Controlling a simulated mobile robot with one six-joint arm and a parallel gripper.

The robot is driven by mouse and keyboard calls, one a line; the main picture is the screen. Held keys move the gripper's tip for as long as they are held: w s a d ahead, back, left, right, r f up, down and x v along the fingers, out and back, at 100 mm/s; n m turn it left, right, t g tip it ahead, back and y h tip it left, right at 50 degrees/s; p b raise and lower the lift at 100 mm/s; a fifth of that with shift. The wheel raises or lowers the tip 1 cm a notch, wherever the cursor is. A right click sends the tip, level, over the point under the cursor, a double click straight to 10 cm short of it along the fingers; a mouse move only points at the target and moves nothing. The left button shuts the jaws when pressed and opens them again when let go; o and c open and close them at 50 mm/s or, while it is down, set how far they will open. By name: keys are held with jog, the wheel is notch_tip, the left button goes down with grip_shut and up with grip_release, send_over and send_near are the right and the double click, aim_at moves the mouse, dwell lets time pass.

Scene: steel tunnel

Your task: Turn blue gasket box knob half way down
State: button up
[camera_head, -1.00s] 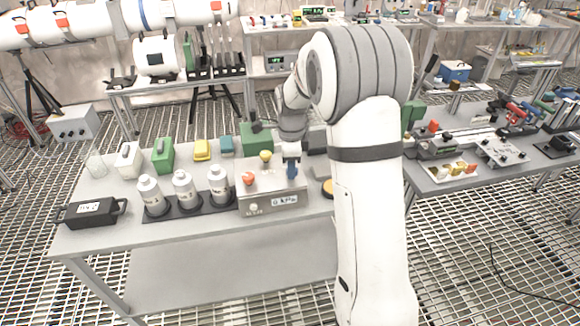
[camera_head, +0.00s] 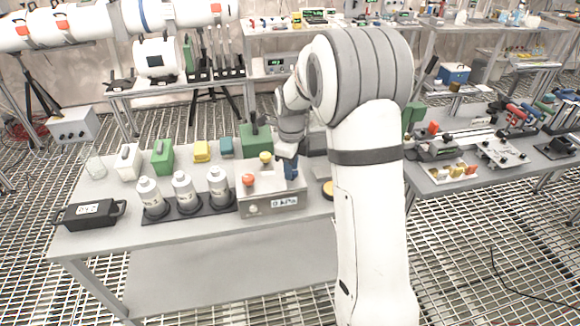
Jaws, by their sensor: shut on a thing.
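The gasket box (camera_head: 271,203) is a grey metal box with a "0 kPa" display on its front, at the front of the table. On its top stand an orange-red knob (camera_head: 248,180) at the left, a yellow knob (camera_head: 265,157) at the back and a blue knob (camera_head: 291,171) at the right. My gripper (camera_head: 288,158) comes down from behind and is shut on the blue knob. The fingers are small here and partly merge with the knob, so its exact angle is hard to read.
Several white bottles (camera_head: 183,187) stand on a dark mat just left of the box. A black case (camera_head: 88,212) lies at the table's left. Green, yellow and white containers line the back. The front shelf below is bare.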

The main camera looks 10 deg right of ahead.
jog(key=o, duration=1)
jog(key=shift+r, duration=3.95)
